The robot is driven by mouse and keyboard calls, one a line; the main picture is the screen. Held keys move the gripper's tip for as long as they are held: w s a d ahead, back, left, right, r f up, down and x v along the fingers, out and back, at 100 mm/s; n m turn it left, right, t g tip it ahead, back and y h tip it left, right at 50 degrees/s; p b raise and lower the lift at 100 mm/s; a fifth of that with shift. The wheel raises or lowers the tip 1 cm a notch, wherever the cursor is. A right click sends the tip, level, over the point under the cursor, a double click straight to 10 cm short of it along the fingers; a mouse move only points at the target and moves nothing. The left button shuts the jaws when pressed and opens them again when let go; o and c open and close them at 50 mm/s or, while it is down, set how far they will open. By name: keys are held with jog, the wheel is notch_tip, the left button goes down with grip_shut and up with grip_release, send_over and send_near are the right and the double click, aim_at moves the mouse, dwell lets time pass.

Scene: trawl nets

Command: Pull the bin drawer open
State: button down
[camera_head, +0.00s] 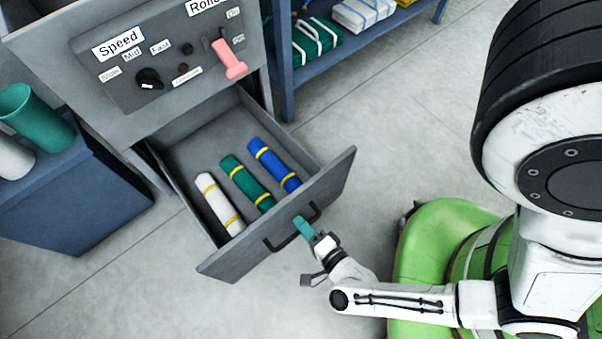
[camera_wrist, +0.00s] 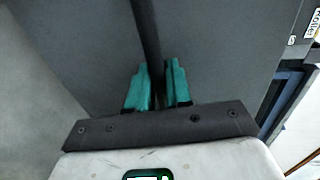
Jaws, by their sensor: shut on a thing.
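The grey bin drawer (camera_head: 215,262) stands pulled out from the grey cabinet in the head view. Its inside shows, with a white roll (camera_head: 219,204), a green roll (camera_head: 246,183) and a blue roll (camera_head: 274,165) lying in it, each with yellow bands. A dark bar handle (camera_head: 275,244) runs along the drawer front. My gripper (camera_head: 304,228) is at the handle, with its teal fingers shut on it. In the wrist view the fingers (camera_wrist: 158,88) close around the dark handle bar (camera_wrist: 147,35), in front of the grey drawer face (camera_wrist: 90,50).
The cabinet panel (camera_head: 120,88) above the drawer carries a black knob (camera_head: 149,79) and a pink lever (camera_head: 230,60). A blue shelf (camera_head: 330,58) with folded nets stands behind. A blue box (camera_head: 75,205) is at the left. The floor (camera_head: 90,285) before the drawer is clear.

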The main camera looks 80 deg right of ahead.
jog(key=c, duration=1.2)
grip_release()
jog(key=shift+s, duration=0.1)
jog(key=p+v, duration=0.2)
jog(key=v, duration=0.8)
jog(key=shift+s+a, duration=0.2)
jog(key=shift+s, duration=0.1)
jog(key=shift+r, duration=0.1)
